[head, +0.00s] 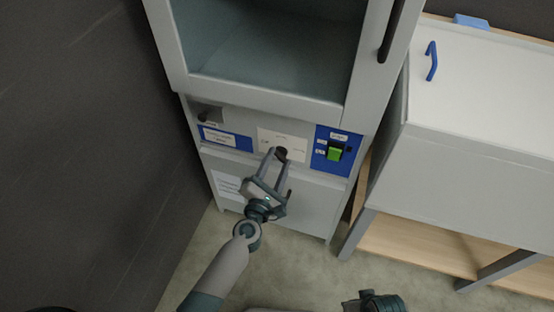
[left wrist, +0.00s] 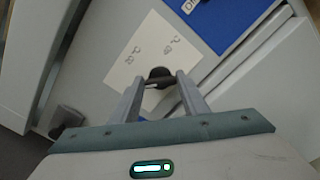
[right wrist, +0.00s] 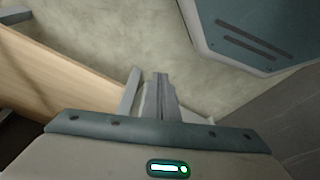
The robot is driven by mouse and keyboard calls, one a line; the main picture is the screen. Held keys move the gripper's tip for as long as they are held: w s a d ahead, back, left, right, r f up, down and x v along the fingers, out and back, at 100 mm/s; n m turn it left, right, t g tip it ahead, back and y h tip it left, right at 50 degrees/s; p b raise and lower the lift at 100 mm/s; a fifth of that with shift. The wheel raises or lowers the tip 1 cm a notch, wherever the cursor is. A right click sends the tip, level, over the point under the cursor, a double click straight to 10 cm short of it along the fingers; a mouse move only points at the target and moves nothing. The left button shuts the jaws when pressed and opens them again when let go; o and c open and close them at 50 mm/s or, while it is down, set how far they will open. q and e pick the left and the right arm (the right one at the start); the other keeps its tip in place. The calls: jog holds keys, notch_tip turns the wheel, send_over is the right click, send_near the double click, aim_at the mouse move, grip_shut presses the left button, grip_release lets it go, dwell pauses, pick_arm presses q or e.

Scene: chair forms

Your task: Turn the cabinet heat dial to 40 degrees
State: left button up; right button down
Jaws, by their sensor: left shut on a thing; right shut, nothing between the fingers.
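The grey cabinet (head: 290,205) stands ahead, with a control strip below its glass door. The dark round heat dial (head: 281,153) sits on a pale label plate (head: 268,136) in the middle of this strip. My left gripper (head: 277,157) is shut on the dial; in the left wrist view its fingers (left wrist: 163,82) close on the dark knob (left wrist: 160,73). My right gripper (right wrist: 157,76) is shut and empty, low over the floor, at the bottom edge of the head view.
A green switch (head: 334,153) on a blue panel is right of the dial. A dark knob (head: 207,116) is at the strip's left. A white box with a blue handle (head: 431,61) rests on a wooden stand at right. A dark wall (head: 80,150) is at left.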

pick_arm(q)
jog(key=m+p, duration=0.2)
jog(key=m, duration=0.4)
jog(key=shift+m, duration=0.3)
jog(key=m+p, duration=0.2)
jog(key=m, duration=0.3)
jog(key=shift+f, duration=0.1)
jog(key=shift+m+p, duration=0.35)
jog(key=shift+m, duration=0.25)
pick_arm(e)
notch_tip(320, 180, down, 12)
jog(key=s+d, duration=0.1)
jog(key=s, duration=0.2)
pick_arm(q)
jog(key=shift+m, duration=0.5)
jog(key=m+p, duration=0.2)
jog(key=m, duration=0.2)
jog(key=shift+f+m, duration=0.15)
jog(key=shift+m, duration=0.15)
jog(key=m+p, duration=0.1)
jog(key=m, duration=0.4)
jog(key=shift+a+f, duration=0.1)
jog(key=shift+f, duration=0.05)
pick_arm(e)
jog(key=w+a+t, duration=0.2)
jog(key=w, duration=0.1)
jog(key=shift+w+a+r+y, duration=0.15)
jog(key=shift+a+r+y, duration=0.15)
jog(key=shift+a+r, duration=0.1)
